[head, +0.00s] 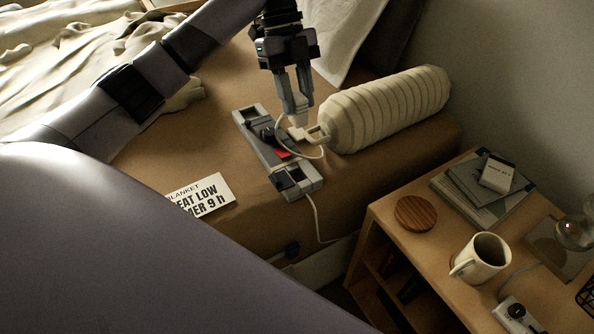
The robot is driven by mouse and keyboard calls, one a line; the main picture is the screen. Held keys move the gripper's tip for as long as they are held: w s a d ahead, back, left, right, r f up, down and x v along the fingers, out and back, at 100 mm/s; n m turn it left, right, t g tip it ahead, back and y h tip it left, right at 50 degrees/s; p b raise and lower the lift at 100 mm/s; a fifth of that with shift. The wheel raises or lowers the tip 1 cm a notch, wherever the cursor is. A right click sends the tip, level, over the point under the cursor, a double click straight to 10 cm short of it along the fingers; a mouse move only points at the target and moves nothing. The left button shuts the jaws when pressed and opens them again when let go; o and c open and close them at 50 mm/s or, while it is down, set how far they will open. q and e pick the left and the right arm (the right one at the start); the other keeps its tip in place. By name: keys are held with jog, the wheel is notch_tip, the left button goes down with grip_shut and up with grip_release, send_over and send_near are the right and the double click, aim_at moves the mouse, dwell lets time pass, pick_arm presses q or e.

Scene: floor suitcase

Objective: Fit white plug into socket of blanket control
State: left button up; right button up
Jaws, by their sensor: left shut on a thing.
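My left gripper (297,110) points down over the bed, shut on a small white plug (297,132). The blanket control (262,152) is a long grey unit with dark parts and a red patch, lying on the tan mattress just left of and below the plug. The plug is at or just above the control's right side. I cannot tell whether it touches, and the socket cannot be made out. A thin white cord loops beside the plug, and a cord runs from the control's near end down the bed's side. My right gripper is not in view.
A ribbed cream bolster (388,108) lies close right of the gripper. A white printed card (201,196) lies left of the control. The wooden nightstand (385,228) at right holds a mug (481,258), a round coaster (416,212) and books (466,206).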

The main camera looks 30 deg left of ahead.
aim_at(296, 120)
pick_arm(q)
notch_tip(296, 120, down, 6)
jog(key=shift+r+b, duration=0.15)
jog(key=shift+b, duration=0.6)
notch_tip(296, 120, down, 11)
jog(key=shift+r+b, duration=0.1)
jog(key=shift+b, duration=1.15)
jog(key=shift+f, duration=0.35)
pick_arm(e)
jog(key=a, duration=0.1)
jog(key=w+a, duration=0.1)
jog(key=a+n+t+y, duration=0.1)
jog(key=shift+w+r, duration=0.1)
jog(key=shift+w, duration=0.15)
